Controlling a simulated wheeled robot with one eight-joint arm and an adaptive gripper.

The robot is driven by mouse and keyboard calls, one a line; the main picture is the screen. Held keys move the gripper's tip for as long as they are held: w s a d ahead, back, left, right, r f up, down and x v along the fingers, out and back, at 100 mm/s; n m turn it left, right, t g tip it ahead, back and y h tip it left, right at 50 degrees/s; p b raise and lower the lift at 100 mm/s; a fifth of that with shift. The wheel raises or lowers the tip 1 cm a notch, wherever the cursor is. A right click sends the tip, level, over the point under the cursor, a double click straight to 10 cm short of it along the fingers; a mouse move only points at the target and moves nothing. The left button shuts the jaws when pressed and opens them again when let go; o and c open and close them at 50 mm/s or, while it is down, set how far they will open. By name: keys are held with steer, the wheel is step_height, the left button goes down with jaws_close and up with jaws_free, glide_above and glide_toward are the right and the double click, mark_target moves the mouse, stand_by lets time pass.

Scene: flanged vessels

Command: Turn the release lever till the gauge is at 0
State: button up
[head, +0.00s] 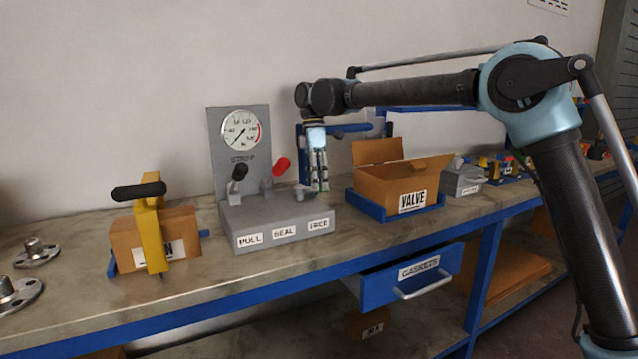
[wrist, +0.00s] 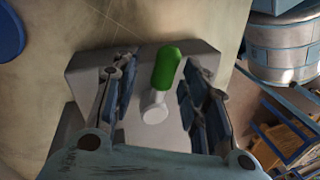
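A grey console (head: 280,228) on the bench has labels PULL, SEAL and a third that looks like FREE. Its round gauge (head: 241,129) stands on the back plate; the needle seems to point lower left, but its exact reading is too small to tell. A black-handled lever (head: 239,174) and a red-handled lever (head: 281,166) stand on it. A green-handled lever (wrist: 167,70) shows in the wrist view, between the fingers of my gripper (wrist: 158,84). The fingers are open, with gaps either side. In the head view my gripper (head: 319,180) points down at the console's right end, hiding the green handle.
An open VALVE carton (head: 395,185) in a blue tray stands close to the right. Metal flanges lie at far left. The GASKETS drawer (head: 410,276) sticks out below the bench.

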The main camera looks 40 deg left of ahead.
steer(key=shift+a+r, duration=0.15)
steer(key=shift+r, duration=0.45)
steer(key=v, duration=1)
steer(key=shift+w+r, duration=0.25)
steer(key=shift+r, duration=0.1)
